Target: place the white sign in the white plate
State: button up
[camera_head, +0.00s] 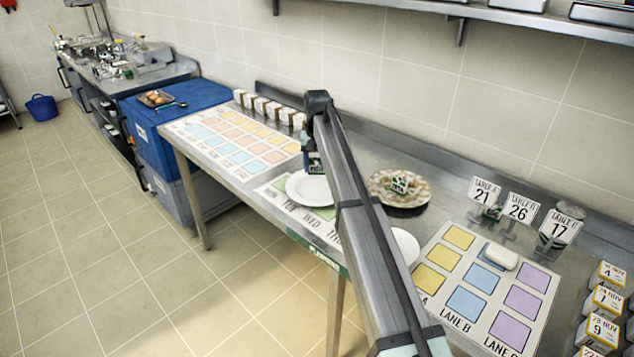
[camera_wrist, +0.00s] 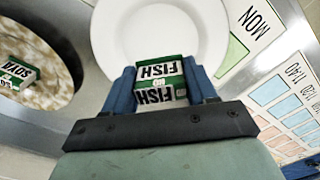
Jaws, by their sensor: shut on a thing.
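My gripper (camera_wrist: 160,88) is shut on a small white and green sign (camera_wrist: 158,70) with FISH printed on its faces.
A speckled plate (camera_head: 398,204) right of the arm holds a similar SOYA sign (camera_wrist: 20,72). Another white plate (camera_head: 406,243) is partly hidden by my arm. Numbered table signs (camera_head: 520,207) and a lane mat (camera_head: 484,284) with a white item (camera_head: 501,256) stand further right.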

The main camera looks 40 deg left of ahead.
aim_at(317, 160)
jog(key=shift+f, duration=3.25)
jog(key=o, duration=1)
jog(key=shift+f, duration=0.1)
jog(key=shift+o, duration=0.2)
notch_tip(317, 160, up, 12)
jog(key=shift+r, duration=0.15)
